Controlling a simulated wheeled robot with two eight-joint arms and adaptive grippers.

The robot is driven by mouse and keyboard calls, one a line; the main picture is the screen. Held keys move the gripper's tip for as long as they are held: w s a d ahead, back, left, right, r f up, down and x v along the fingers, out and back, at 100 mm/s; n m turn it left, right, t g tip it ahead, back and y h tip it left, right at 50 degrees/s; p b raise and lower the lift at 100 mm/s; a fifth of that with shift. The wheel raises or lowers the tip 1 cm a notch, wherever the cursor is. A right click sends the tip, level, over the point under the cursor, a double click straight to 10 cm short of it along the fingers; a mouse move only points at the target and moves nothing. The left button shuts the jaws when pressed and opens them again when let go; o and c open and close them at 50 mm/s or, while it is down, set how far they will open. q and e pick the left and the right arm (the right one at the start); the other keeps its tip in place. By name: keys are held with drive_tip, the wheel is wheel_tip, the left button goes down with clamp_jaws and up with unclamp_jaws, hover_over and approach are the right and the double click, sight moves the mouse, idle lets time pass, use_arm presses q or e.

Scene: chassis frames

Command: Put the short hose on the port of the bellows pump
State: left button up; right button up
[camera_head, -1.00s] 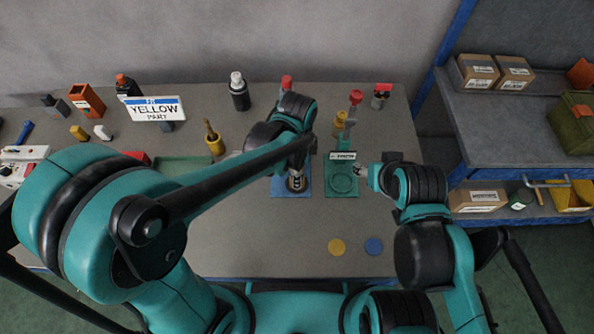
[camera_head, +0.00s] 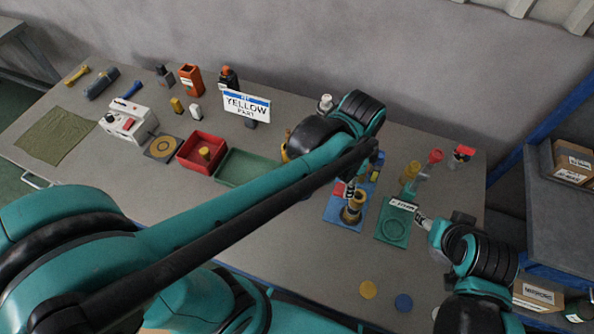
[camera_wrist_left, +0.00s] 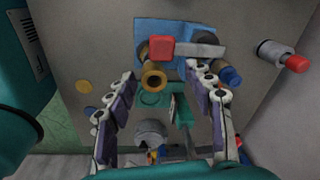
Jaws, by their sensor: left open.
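A brass-coloured upright part (camera_head: 354,207) with a round open top stands on a blue plate (camera_head: 337,213); I take it for the bellows pump. In the left wrist view its open ring (camera_wrist_left: 153,75) lies between my fingers, beside a red block (camera_wrist_left: 162,48) with a grey bar. My left gripper (camera_wrist_left: 164,85) is open and empty, with the ring near its fingertips. In the head view my left arm hides most of that gripper. My right gripper (camera_head: 423,219) is beside the green plate (camera_head: 393,226); its fingers are too small to read. I cannot tell which part is the short hose.
A sign reading "YELLOW PART" (camera_head: 247,104) stands at the back. A red tray (camera_head: 202,151) holds a yellow part, with a green tray (camera_head: 243,167) beside it. Yellow and red-topped parts stand behind the green plate. Yellow (camera_head: 368,290) and blue (camera_head: 403,302) discs lie at the front.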

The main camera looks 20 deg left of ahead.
use_arm(q)
drive_tip(key=s+a+r+n+t, duration=0.1)
drive_tip(key=s+a+n+t, duration=0.1)
drive_tip(key=a+n, duration=0.5)
drive_tip(key=s+a+n+t, duration=0.3)
drive_tip(key=a+n, duration=0.4)
drive_tip(key=shift+r+n+t+y, duration=0.3)
drive_tip(key=shift+r+t, duration=0.1)
wheel_tip(320, 180, down, 4)
drive_tip(key=b, duration=0.3)
drive_tip(key=shift+r+b, duration=0.15)
drive_tip(key=shift+b, duration=0.2)
idle(0.4)
